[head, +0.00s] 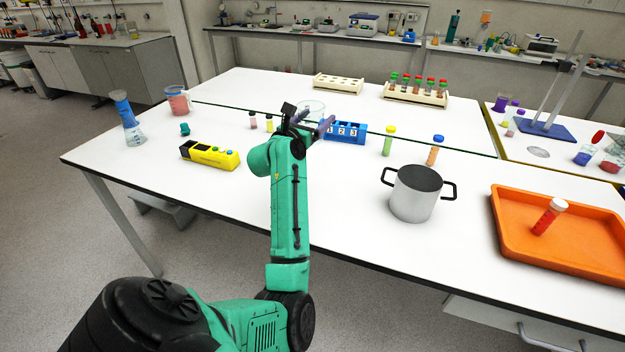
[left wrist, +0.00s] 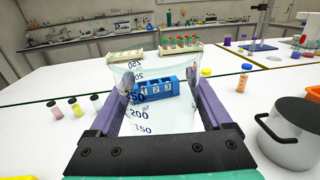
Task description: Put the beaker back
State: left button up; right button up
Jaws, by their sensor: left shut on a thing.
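A clear glass beaker (left wrist: 160,122) with blue volume marks sits between the purple fingers of my left gripper (left wrist: 160,108) in the left wrist view. The gripper is shut on it, with one finger at each side. In the head view the beaker (head: 313,106) shows just behind my left gripper (head: 311,121), over the far middle of the white table. The wrist and fingers cover its lower part, so I cannot tell whether its base touches the table. It looks empty. My right gripper is in neither view.
A blue rack (head: 345,131) marked with numbers stands just right of the beaker. Small vials (head: 261,122), a yellow box (head: 209,155) and a red-filled beaker (head: 178,100) are left. A pot (head: 416,193) and orange tray (head: 510,238) are right. Wooden racks (head: 415,93) stand behind.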

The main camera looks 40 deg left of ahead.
pick_arm(q)
jog(key=f, duration=0.6)
jog(key=f+b, duration=0.1)
jog(key=f, duration=0.5)
jog(key=w+f+b, duration=0.1)
jog(key=f, duration=0.4)
jog(key=shift+w+d+f, duration=0.1)
jog(key=shift+d+f, duration=0.25)
jog(key=shift+f, duration=0.25)
jog(key=o, duration=1.4)
jog(key=shift+c, duration=0.2)
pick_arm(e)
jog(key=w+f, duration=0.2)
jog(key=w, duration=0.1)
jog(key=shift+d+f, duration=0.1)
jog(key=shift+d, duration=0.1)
